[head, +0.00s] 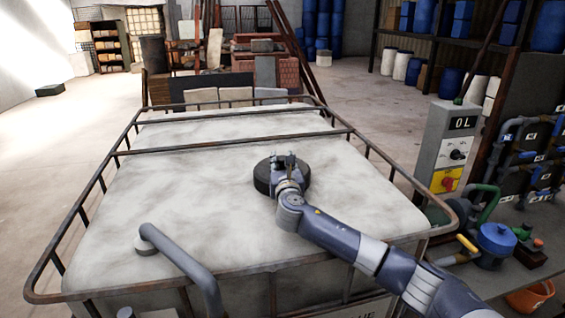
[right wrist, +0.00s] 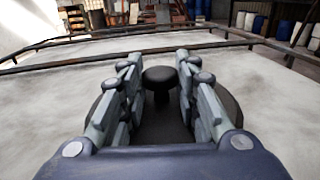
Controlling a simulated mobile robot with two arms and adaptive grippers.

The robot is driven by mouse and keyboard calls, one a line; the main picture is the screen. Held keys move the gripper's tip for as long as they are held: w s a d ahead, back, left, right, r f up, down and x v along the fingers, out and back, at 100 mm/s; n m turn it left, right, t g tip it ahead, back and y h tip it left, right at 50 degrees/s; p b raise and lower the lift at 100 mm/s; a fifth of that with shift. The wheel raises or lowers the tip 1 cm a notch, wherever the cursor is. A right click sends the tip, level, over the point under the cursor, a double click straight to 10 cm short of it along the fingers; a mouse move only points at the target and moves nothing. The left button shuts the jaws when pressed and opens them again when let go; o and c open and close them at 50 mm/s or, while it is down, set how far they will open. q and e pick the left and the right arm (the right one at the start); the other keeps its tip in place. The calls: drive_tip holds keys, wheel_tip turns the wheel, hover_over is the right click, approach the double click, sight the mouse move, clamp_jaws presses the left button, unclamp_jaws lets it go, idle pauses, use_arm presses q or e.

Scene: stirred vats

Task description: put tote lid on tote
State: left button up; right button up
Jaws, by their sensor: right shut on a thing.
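The tote (head: 170,185) is a large white, cloudy container inside a rusty metal frame, filling the middle of the head view. The tote lid (head: 263,183) is a dark round disc over the tote's top, right of its middle. In the right wrist view its black knob (right wrist: 159,78) stands between the fingers. My right gripper (head: 284,160) is shut on the tote lid, with its fingers (right wrist: 158,62) on both sides of the knob. The arm and gripper hide part of the lid. I cannot tell whether the lid touches the tote or hangs just above it. My left gripper is out of view.
Metal rails (head: 240,145) cross the tote's top behind the lid. A grey bent pipe (head: 180,258) rises at the front left. A grey control box (head: 449,145) and a blue-capped pump (head: 496,240) stand at the right. The floor left of the tote is clear.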

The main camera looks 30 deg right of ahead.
drive_tip(key=shift+f, duration=0.2)
drive_tip(key=o, duration=0.9)
drive_tip(key=shift+s, duration=0.1)
drive_tip(key=shift+s+a+r+p, duration=0.1)
drive_tip(key=shift+s+a+p, duration=0.25)
drive_tip(key=shift+s+p, duration=0.2)
drive_tip(key=shift+p+v, duration=1.85)
drive_tip(key=shift+v, duration=3)
drive_tip(key=shift+d, duration=0.1)
